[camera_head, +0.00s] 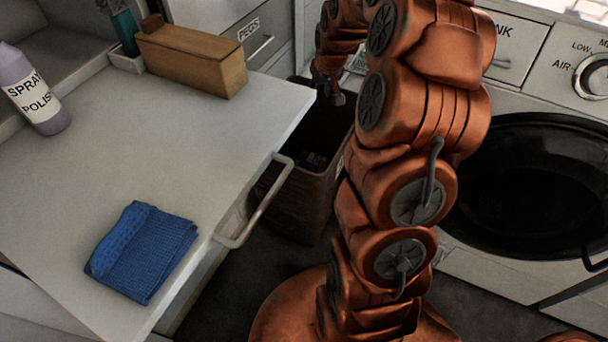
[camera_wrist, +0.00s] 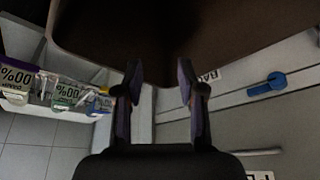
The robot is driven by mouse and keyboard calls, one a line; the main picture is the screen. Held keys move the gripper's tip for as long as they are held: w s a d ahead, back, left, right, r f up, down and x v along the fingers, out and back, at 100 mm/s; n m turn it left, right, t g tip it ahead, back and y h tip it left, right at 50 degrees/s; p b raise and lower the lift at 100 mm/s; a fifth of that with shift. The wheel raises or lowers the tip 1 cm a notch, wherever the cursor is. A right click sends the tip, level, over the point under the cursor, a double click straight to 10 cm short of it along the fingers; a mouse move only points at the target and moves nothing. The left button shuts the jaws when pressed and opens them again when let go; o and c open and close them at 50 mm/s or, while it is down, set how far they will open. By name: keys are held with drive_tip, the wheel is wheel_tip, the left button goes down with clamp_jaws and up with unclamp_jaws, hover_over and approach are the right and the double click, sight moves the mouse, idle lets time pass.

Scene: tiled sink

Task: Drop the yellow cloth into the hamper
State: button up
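No yellow cloth shows in either view. The hamper (camera_head: 285,205) is a tall dark brown bin on the floor between the white worktop and the front-loading machine. Its inside is in deep shadow, with a small dark shape that I cannot make out. My orange arm hides its right part. My gripper shows in the wrist view (camera_wrist: 159,82), with two dark fingers standing apart and nothing visible between them. In the head view the arm's far end is near the hamper's back, and the fingers cannot be made out clearly. A dark brown surface fills the top of the wrist view.
A folded blue cloth (camera_head: 143,250) lies on the white worktop (camera_head: 165,150). A wooden box (camera_head: 192,62) and a spray polish bottle (camera_head: 34,92) stand at its back and left. A metal handle (camera_head: 256,203) juts from its right edge. The machine (camera_head: 530,185) stands right.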

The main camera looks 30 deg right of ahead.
drive_tip(key=v, duration=1.2)
drive_tip(key=shift+f, duration=0.1)
